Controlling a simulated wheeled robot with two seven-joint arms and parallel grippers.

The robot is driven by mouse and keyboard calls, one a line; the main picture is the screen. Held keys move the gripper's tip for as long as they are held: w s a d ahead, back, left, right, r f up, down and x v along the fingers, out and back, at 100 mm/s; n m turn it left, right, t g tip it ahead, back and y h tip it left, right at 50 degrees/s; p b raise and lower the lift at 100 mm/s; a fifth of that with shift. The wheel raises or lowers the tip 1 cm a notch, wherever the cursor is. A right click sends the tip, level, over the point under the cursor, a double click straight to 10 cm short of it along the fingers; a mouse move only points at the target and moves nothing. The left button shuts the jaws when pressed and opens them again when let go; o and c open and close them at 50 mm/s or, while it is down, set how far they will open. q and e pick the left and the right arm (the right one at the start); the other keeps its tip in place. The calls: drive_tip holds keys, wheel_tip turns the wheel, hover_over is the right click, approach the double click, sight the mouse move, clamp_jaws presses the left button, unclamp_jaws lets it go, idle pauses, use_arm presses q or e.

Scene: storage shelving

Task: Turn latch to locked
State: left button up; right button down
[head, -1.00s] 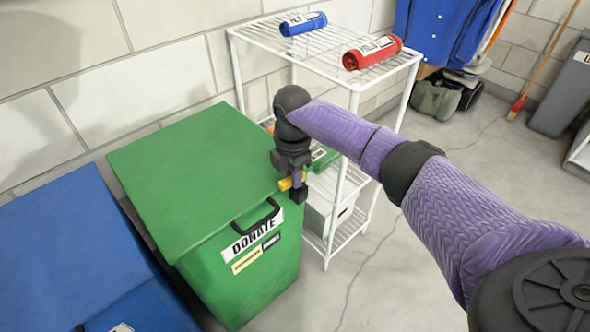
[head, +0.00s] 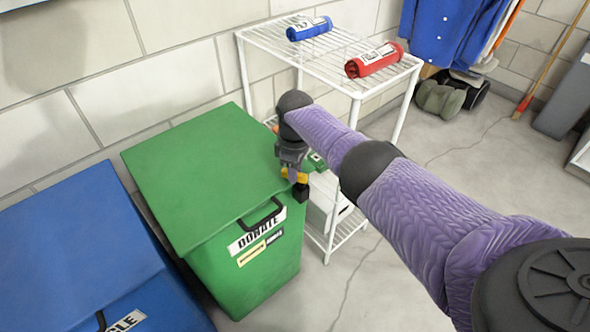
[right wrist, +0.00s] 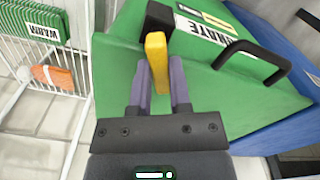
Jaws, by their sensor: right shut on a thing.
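The latch is a yellow lever (right wrist: 157,62) on a black mount (right wrist: 152,20) at the right side of the green "DONATE" bin (head: 200,170). In the right wrist view the lever lies between the two purple fingers of my right gripper (right wrist: 160,85), which is shut on it. In the head view my right gripper (head: 294,172) is at the bin's right edge, and the yellow lever (head: 293,176) shows only partly behind it. The bin's lid is down, with a black handle (head: 262,218) at its front. My left gripper is not in view.
A blue bin (head: 80,245) stands left of the green one. A white wire shelf (head: 355,90) stands close on the right, with a blue roll (head: 309,28) and a red roll (head: 374,60) on top. The floor in front of the shelf is clear.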

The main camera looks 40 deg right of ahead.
drive_tip(key=m, duration=0.3)
drive_tip(key=shift+w+d+m, duration=0.1)
drive_tip(key=shift+d+m, duration=0.15)
drive_tip(key=shift+m, duration=0.65)
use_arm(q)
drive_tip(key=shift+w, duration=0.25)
use_arm(e)
drive_tip(key=shift+d+m, duration=0.1)
drive_tip(key=shift+m, duration=0.3)
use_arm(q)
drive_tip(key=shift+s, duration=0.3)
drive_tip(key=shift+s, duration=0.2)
use_arm(e)
drive_tip(key=c, duration=0.6)
unclamp_jaws()
drive_tip(key=shift+o, duration=0.2)
use_arm(q)
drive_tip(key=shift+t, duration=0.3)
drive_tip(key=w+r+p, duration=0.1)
drive_tip(key=p, duration=0.1)
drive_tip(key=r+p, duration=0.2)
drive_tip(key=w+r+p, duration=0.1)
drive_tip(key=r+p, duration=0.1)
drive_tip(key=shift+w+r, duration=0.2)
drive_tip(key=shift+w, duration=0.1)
use_arm(e)
wheel_tip(320, 180, up, 10)
